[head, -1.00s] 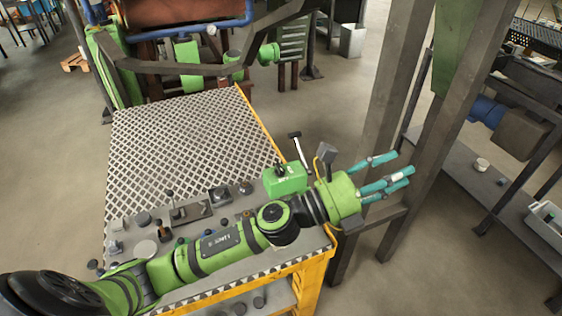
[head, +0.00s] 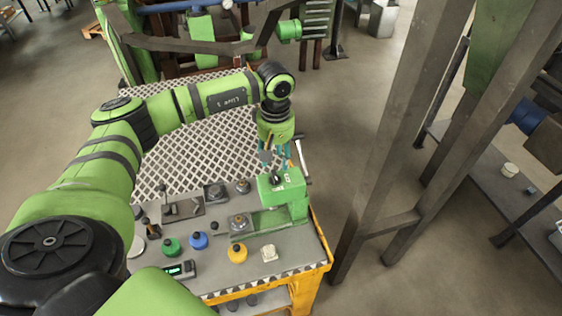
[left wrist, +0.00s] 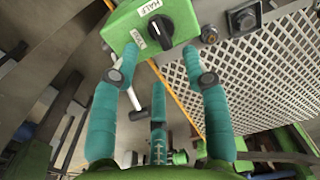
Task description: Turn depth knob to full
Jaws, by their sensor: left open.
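The black depth knob (head: 277,178) sits on top of the green press head (head: 292,188) at the right of the workbench. The left wrist view shows the knob (left wrist: 161,28) closer, on the green housing, with a white HALF label (left wrist: 150,7) and a second white label (left wrist: 137,38) beside it. I cannot clearly read the second label. My left gripper (head: 275,158) points down just above the knob. Its teal fingers (left wrist: 162,72) are spread and empty, apart from the knob as far as I can see. My right gripper is out of view.
The bench front carries green (head: 171,247), blue (head: 198,240) and yellow (head: 237,253) knobs and a small display (head: 180,269). A lever with a black handle (head: 297,136) stands behind the press.

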